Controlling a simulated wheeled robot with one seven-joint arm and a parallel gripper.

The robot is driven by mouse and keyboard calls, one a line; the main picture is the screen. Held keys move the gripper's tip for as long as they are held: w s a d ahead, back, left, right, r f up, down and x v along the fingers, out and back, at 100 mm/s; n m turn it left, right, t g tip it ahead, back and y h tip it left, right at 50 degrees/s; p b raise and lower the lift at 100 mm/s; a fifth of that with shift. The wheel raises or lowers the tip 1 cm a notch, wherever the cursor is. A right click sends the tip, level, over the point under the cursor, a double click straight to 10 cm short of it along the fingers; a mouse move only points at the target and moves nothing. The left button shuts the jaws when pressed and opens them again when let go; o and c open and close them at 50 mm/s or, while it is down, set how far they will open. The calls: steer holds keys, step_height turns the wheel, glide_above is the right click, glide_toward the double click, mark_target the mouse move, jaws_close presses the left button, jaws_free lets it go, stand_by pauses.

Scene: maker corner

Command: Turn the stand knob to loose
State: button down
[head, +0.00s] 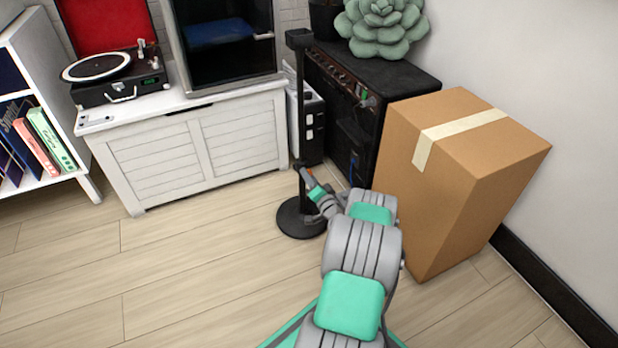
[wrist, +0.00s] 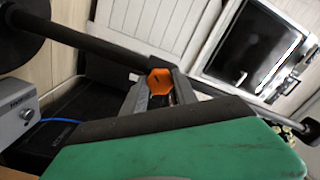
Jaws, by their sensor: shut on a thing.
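A black stand with a round base (head: 300,221) and an upright pole (head: 300,110) stands on the wood floor in the head view. Its orange knob (wrist: 160,82) shows in the wrist view, beside the dark pole (wrist: 85,42). My gripper (head: 306,174) is at the pole at knob height in the head view. It is shut on the knob, whose orange face shows past the dark finger in the wrist view. The near finger and green housing hide part of the grip. I cannot read a loose or tight mark on the knob.
A cardboard box (head: 432,210) stands close to the right of my arm. A black amplifier (head: 405,72) with a succulent (head: 383,27) is behind it. A white cabinet (head: 205,145) with a turntable (head: 118,75) is behind left. The floor at left is clear.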

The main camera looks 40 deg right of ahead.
steer(key=shift+a, duration=0.1)
steer(key=c, duration=1)
jaws_free()
steer(key=shift+o, duration=0.2)
steer(key=p+v, duration=0.2)
steer(key=v, duration=0.5)
steer(key=shift+s+p, duration=0.4)
steer(key=shift+a+r, duration=0.1)
